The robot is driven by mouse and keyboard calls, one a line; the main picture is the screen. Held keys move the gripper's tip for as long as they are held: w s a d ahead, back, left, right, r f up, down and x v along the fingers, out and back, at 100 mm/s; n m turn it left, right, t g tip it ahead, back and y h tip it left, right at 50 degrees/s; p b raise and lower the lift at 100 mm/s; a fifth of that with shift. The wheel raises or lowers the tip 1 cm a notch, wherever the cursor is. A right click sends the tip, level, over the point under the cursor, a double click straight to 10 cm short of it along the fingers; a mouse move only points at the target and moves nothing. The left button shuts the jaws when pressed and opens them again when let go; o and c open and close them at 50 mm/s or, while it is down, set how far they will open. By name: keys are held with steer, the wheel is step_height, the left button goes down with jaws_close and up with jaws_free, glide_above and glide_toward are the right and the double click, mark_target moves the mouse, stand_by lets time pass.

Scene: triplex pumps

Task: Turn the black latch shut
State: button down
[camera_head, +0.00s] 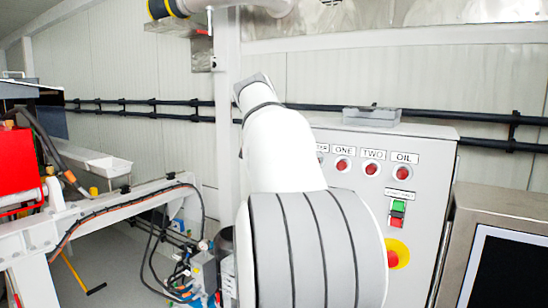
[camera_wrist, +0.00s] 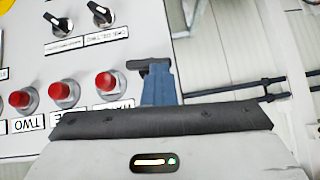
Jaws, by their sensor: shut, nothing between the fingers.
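My gripper (camera_wrist: 161,88) shows in the wrist view as a narrow blue-grey shape rising from the dark wrist edge, with its fingers shut and empty. A small black piece (camera_wrist: 147,65), which looks like the black latch, lies across the fingertips near the edge of the pale control cabinet (camera_wrist: 120,57). I cannot tell whether the fingers touch it or just overlap it in the picture. In the head view my arm covers the cabinet's left part, so the latch and my gripper are hidden there. The cabinet (camera_head: 437,185) shows to the right of my arm.
The cabinet face carries several red lamps (camera_head: 372,168), a green and red switch (camera_head: 398,209) and a red stop button (camera_head: 393,259). Two black knobs (camera_wrist: 100,13) show in the wrist view. A screen (camera_head: 508,268) stands at the right. Black pipes (camera_head: 160,103) run along the wall.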

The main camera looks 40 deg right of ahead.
steer(key=d+r+p+v, duration=0.2)
steer(key=v, duration=1.1)
steer(key=s+a+f+n+y+b, duration=0.15)
steer(key=a+f+n, duration=0.25)
steer(key=a+f, duration=0.45)
steer(key=s+a+f+n+y, duration=0.1)
steer(key=a+f+n+y, duration=0.3)
steer(key=f, duration=0.7)
steer(key=s+a+f+n+y, duration=0.1)
steer(key=s+a+f+n, duration=0.1)
steer(key=s+a+f, duration=0.2)
steer(key=s+a+f+n, duration=0.2)
steer(key=s+a+f, duration=0.2)
steer(key=f, duration=0.7)
steer(key=s+a+f+n+y+b, duration=0.1)
steer(key=s+a+f+n, duration=0.1)
steer(key=s+a+f, duration=0.3)
step_height(320, 180, down, 3)
steer(key=shift+a+r+g+y, duration=0.2)
steer(key=shift+a+g+y, duration=0.15)
steer(key=shift+a, duration=0.1)
